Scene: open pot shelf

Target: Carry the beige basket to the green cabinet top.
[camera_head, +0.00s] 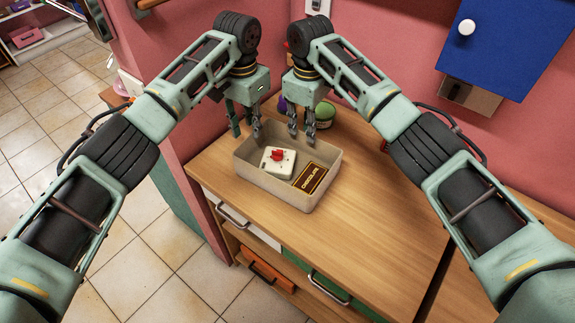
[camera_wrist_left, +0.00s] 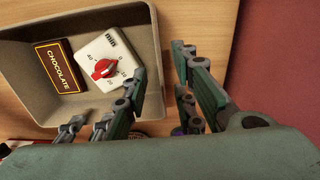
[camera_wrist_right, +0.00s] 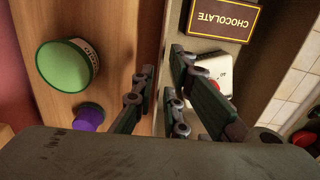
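The beige basket (camera_head: 318,192) stands on a wooden counter top. In it lie a white timer with a red knob (camera_head: 268,164) and a dark chocolate box (camera_head: 310,177). My left gripper (camera_head: 246,128) is open at the basket's far left; in the left wrist view (camera_wrist_left: 155,85) its fingers lie either side of a basket wall. My right gripper (camera_head: 301,131) is open, over the far rim; in its wrist view (camera_wrist_right: 160,95) the fingers flank a wall. Contact with the rim cannot be told. Green drawer front (camera_head: 310,280) shows below the counter; I cannot single out a green cabinet top.
A green-lidded jar (camera_wrist_right: 68,65) and a purple item (camera_wrist_right: 88,117) stand just beyond the basket. The wooden counter (camera_head: 375,210) is clear to the right, with a dark seam. A pink wall and a blue cabinet (camera_head: 510,40) bound the back. Tiled floor lies left.

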